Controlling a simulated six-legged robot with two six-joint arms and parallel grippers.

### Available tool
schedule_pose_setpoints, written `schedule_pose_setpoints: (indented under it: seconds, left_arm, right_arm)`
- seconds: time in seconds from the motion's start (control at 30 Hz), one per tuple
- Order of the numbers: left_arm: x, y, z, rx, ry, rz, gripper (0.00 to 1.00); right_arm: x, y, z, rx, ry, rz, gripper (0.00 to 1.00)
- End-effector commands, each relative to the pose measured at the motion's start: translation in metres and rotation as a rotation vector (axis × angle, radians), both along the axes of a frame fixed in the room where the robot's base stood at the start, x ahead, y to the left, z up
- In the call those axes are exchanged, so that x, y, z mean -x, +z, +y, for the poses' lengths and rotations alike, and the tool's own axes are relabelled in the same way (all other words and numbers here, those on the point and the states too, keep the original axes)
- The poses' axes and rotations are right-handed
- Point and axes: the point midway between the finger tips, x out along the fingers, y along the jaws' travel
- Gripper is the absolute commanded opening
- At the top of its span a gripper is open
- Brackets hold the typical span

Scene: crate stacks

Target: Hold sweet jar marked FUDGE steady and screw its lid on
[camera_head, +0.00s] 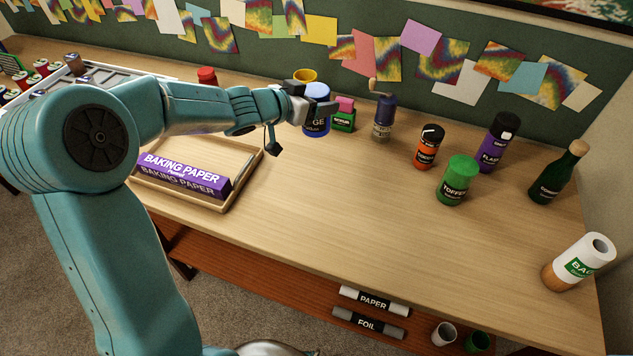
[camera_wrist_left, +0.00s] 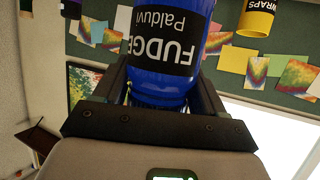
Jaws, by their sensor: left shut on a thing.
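The blue sweet jar marked FUDGE (camera_head: 317,128) stands at the back of the wooden table, its black label partly hidden by my left gripper (camera_head: 303,103). In the left wrist view the jar (camera_wrist_left: 158,86) fills the upper middle, with its FUDGE label turned to the camera. My left gripper (camera_wrist_left: 162,92) is shut on the jar, one finger on each side. The jar's top looks blue in the head view; I cannot tell whether a lid is on it. No separate lid can be made out. My right gripper is not in view.
A green-and-pink box (camera_head: 343,118), a dark blue grinder (camera_head: 384,118) and an orange jar (camera_head: 427,152) stand right of the jar. The green TOFFEE jar (camera_head: 458,182) is further right. A wooden tray (camera_head: 244,172) holds baking paper. The table's front middle is clear.

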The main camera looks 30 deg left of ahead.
Motion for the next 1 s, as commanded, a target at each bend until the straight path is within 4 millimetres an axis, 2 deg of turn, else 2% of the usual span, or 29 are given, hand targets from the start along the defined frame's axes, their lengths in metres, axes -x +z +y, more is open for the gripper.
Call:
schedule_pose_setpoints:
  seconds: [0.27, 0.5, 0.6, 0.73, 1.0]
  left_arm:
    - [0.0, -0.068, -0.001, 0.003, 0.002, 0.005, 0.0]
    - [0.0, -0.127, -0.002, 0.004, 0.003, 0.005, 0.0]
    - [0.0, -0.144, -0.002, 0.002, 0.002, 0.002, 0.0]
    - [-0.001, -0.155, -0.002, 0.0, 0.001, 0.0, 0.0]
    - [-0.001, -0.156, -0.002, 0.0, 0.001, -0.001, 0.0]
  right_arm:
    - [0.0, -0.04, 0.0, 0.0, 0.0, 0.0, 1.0]
    - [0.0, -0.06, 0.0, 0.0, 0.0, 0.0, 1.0]
    - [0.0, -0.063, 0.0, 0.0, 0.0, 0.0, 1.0]
    - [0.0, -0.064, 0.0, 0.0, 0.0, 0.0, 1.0]
    - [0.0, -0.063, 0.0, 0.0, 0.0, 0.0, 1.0]
